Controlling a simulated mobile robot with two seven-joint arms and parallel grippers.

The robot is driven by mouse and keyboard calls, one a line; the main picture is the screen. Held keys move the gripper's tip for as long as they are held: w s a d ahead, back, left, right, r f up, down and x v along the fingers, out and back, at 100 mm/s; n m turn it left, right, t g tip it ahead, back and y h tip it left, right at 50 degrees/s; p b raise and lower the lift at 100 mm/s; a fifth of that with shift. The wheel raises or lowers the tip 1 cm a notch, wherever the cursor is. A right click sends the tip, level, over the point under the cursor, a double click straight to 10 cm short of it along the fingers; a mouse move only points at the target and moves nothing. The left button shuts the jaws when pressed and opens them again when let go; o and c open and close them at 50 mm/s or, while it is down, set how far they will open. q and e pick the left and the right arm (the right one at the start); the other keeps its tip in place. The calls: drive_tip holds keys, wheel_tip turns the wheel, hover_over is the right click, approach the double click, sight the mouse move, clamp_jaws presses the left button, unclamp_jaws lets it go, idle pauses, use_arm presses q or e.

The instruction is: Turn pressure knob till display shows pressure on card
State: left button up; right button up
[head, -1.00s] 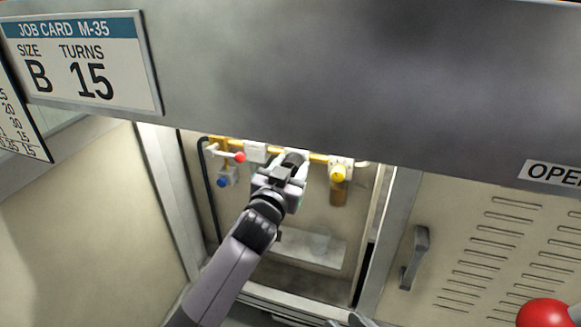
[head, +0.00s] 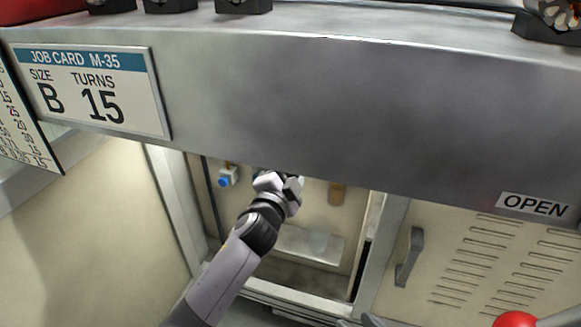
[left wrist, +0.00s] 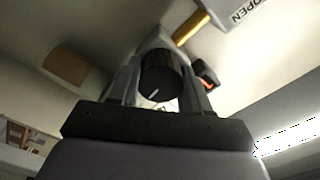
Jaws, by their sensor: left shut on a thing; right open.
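My left gripper (left wrist: 160,85) is shut on a black knob (left wrist: 161,78) with a white line on its face. In the head view my left arm reaches into the open cabinet, and its fingers and the knob are hidden behind the grey beam. A dark piece with a red mark (left wrist: 207,76) sits beside the knob; I cannot read any figure on it. The job card (head: 96,92) reads M-35, size B, turns 15. A chart (head: 22,125) with columns of numbers is cut off at the left edge. Only part of my right gripper (head: 372,320) shows at the bottom edge.
The grey beam (head: 330,100) hides the upper cabinet. A blue-knobbed fitting (head: 226,178) is left of my left gripper, a brown cylinder (head: 337,193) right of it. A vented door with a handle (head: 409,257), an OPEN label (head: 535,206) and a red ball (head: 515,320) are at right.

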use_arm(q)
drive_tip(key=m, duration=0.4)
drive_tip(key=shift+m+p, duration=0.3)
drive_tip(key=m, duration=0.4)
drive_tip(key=shift+f+m+p, duration=0.1)
drive_tip(key=shift+m+p, duration=0.2)
drive_tip(key=shift+p, duration=0.05)
use_arm(e)
drive_tip(key=shift+s+d+r+h, duration=0.2)
drive_tip(key=shift+s+d+h, duration=0.1)
drive_tip(key=shift+d, duration=0.35)
drive_tip(key=shift+w, duration=0.1)
use_arm(q)
drive_tip(key=o, duration=1)
drive_tip(key=shift+o, duration=0.2)
use_arm(e)
drive_tip(key=shift+r, duration=0.15)
